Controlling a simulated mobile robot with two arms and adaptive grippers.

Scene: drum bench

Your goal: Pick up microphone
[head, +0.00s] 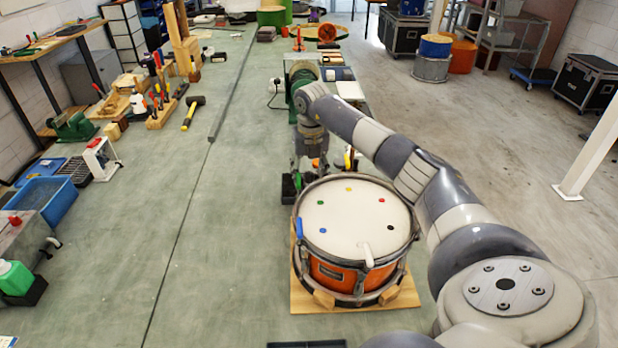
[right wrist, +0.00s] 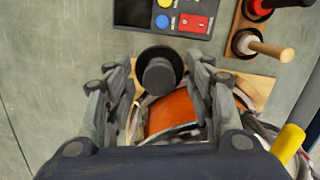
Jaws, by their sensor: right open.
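My right gripper (head: 309,165) hangs point-down just beyond the drum's far rim in the head view. In the right wrist view its two fingers (right wrist: 160,80) are spread apart. A dark round thing with a grey round top (right wrist: 158,74), seen end-on, lies between the fingertips and looks like the microphone. A gap shows between it and each finger, so it is not gripped. In the head view the arm and gripper hide it, and I cannot make it out there. My left gripper is not in view.
An orange drum with a white head (head: 355,215) stands on a wooden board (head: 300,297) close to the gripper. A dark panel with coloured buttons (right wrist: 175,18) and a wooden rack with handled tools (right wrist: 236,45) lie near the fingers.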

